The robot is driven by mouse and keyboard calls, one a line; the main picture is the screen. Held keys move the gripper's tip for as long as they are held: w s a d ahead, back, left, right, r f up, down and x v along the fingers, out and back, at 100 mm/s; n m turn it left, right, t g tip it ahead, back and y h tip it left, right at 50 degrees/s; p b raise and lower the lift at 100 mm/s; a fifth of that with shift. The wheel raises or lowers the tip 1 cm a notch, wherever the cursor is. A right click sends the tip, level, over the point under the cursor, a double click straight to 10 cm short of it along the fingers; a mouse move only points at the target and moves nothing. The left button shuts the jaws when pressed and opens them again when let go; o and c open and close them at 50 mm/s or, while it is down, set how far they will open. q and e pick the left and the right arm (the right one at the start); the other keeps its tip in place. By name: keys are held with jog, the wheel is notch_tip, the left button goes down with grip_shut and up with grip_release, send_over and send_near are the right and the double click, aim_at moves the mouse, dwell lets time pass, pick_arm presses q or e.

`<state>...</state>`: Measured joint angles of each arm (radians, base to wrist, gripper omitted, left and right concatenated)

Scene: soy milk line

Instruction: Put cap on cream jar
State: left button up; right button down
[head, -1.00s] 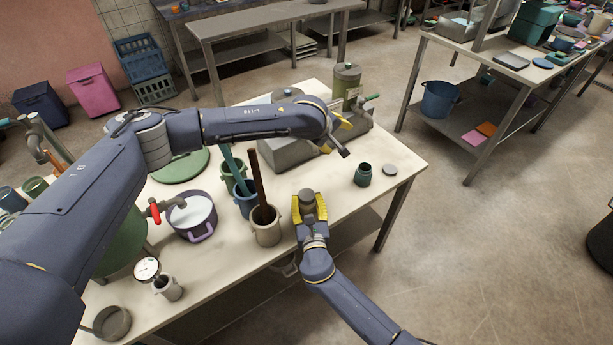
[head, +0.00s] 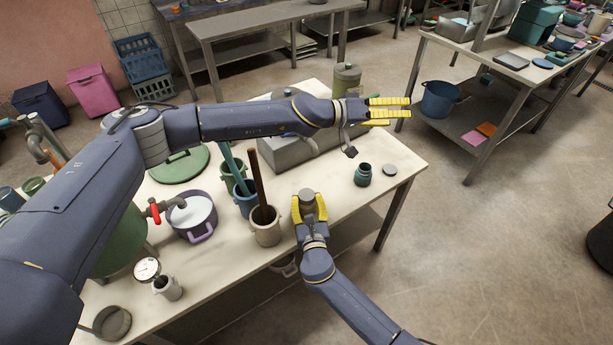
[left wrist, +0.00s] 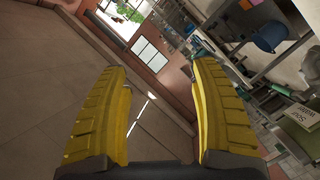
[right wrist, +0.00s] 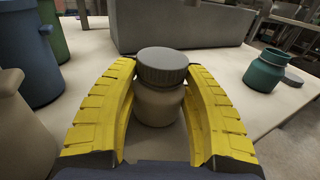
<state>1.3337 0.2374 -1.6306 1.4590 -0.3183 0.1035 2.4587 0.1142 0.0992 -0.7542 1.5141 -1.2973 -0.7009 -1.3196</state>
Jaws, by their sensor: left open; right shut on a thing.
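A cream jar (right wrist: 157,106) stands upright between the yellow fingers of my right gripper (right wrist: 158,85). A dark grey ribbed cap (right wrist: 162,66) sits on its mouth; I cannot tell how tightly. In the head view the cap (head: 307,194) shows from above, near the table's front edge. My right gripper (head: 310,204) is shut on the jar's body. My left gripper (head: 389,111) is open and empty, held in the air past the back right of the table, fingers pointing right. Its two fingers (left wrist: 155,105) are wide apart in the left wrist view.
A teal open jar (head: 362,175) and a flat grey lid (head: 389,170) stand to the right, also in the right wrist view (right wrist: 264,72). A grey box (head: 290,150) is behind. Pots with long handles, including a beige one (head: 265,232), stand left of my right gripper.

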pick_arm(q)
jog(key=s+f+m+g, duration=0.2)
jog(key=s+m+g, duration=0.2)
jog(key=s+m, duration=0.15)
jog(key=m+y, duration=0.5)
jog(key=y, duration=1)
send_over(306, 194)
jog(key=d, duration=0.2)
jog(key=f, duration=1.6)
jog(key=shift+s+a, duration=0.2)
jog(key=shift+s, duration=0.2)
jog(key=shift+w+a+y, duration=0.4)
jog(key=shift+a+y, duration=0.1)
jog(key=shift+a, duration=0.25)
jog(key=shift+f, duration=4)
